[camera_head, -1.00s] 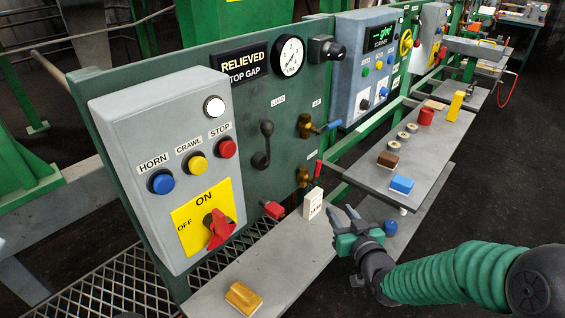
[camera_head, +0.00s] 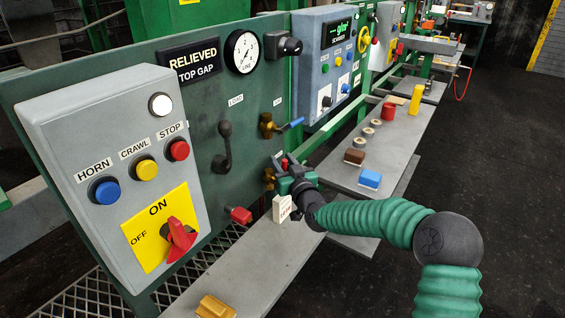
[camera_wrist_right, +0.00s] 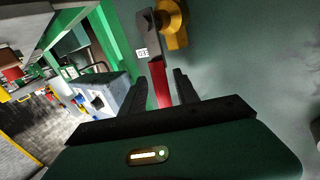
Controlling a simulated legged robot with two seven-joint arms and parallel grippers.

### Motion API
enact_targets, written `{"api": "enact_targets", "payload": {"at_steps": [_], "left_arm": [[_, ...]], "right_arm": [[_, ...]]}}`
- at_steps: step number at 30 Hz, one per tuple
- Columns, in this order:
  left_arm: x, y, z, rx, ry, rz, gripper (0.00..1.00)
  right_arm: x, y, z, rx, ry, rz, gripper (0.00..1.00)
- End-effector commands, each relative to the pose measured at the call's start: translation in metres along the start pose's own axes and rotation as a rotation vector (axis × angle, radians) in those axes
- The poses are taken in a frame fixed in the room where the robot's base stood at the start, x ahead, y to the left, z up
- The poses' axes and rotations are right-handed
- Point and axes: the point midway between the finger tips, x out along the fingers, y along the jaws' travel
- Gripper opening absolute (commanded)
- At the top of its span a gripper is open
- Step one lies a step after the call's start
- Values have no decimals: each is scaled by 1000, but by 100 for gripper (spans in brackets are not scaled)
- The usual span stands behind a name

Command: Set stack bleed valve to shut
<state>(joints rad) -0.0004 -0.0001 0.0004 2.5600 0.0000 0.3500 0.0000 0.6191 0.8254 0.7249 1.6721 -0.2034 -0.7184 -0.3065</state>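The lower brass valve (camera_head: 268,178) sits on the green panel, mostly hidden behind my right gripper (camera_head: 281,162) in the head view. In the wrist view its brass body (camera_wrist_right: 173,24) is at the top, with a grey lever ending in a red grip (camera_wrist_right: 160,86). The red grip lies between the two spread dark fingers of my right gripper (camera_wrist_right: 160,76). Whether either finger touches it I cannot tell. A small white label (camera_wrist_right: 142,53) is beside the lever. My left gripper is not in view.
Above is another brass valve with a blue lever (camera_head: 291,125). A white block (camera_head: 282,208) stands on the grey shelf (camera_head: 245,268) below my gripper. A red knob (camera_head: 238,214) sticks out from the panel nearby. The grey control box (camera_head: 80,130) is at left.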

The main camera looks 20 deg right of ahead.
Motion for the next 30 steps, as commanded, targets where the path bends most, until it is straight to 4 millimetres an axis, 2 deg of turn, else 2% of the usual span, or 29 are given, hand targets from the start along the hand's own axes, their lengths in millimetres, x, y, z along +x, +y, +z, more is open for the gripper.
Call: {"api": "enact_targets", "payload": {"at_steps": [9,18,30], "left_arm": [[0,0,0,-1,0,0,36],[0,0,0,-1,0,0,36],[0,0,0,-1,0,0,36]], "right_arm": [[5,2,0,2,0,-1,37],[5,2,0,2,0,0,0],[5,1,0,0,1,-2,0]]}}
